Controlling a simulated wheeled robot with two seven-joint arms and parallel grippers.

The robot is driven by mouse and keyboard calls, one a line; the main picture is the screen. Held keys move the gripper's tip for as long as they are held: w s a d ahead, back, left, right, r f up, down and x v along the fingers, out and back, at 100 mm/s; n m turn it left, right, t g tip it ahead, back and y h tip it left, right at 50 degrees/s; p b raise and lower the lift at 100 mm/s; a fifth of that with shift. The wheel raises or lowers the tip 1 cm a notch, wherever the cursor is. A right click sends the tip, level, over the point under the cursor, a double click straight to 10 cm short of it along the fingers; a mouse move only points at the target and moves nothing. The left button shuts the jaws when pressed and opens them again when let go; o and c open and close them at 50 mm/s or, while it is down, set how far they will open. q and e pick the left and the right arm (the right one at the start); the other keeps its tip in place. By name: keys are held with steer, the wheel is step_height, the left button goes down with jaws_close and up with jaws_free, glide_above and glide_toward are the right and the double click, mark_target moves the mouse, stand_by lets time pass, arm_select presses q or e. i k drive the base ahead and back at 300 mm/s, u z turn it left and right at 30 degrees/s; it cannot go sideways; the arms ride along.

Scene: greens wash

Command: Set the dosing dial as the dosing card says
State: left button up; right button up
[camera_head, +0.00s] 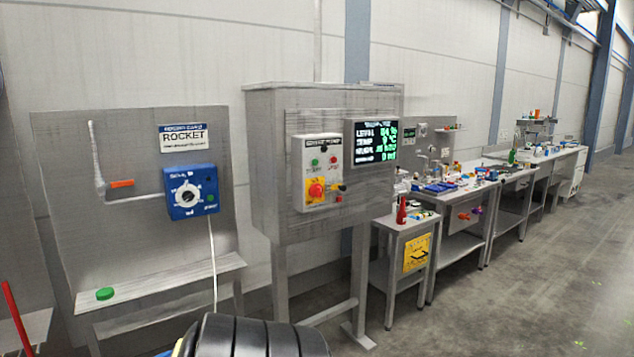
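A blue box with a round white-and-black dial (188,195) is mounted on a grey metal panel at the left. Small markings surround the dial, but its setting is too small to read. A green button sits at the box's lower right. Above the box is a white card (183,137) that reads "ROCKET"; its smaller lines are unreadable. I cannot tell whether it is the dosing card. Neither of my grippers is in view.
A grey cabinet (268,165) with a control box (317,172) and a lit screen (376,141) stands right of the panel. A green lid-like disc (105,294) lies on the shelf below the dial. Cluttered benches run to the back right; the floor at right is clear.

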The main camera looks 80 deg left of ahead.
mark_target(188, 196)
steer(key=u, duration=1.35)
steer(key=k, duration=0.15)
steer(key=u, duration=2)
steer(key=i, duration=0.5)
steer(key=z, duration=0.05)
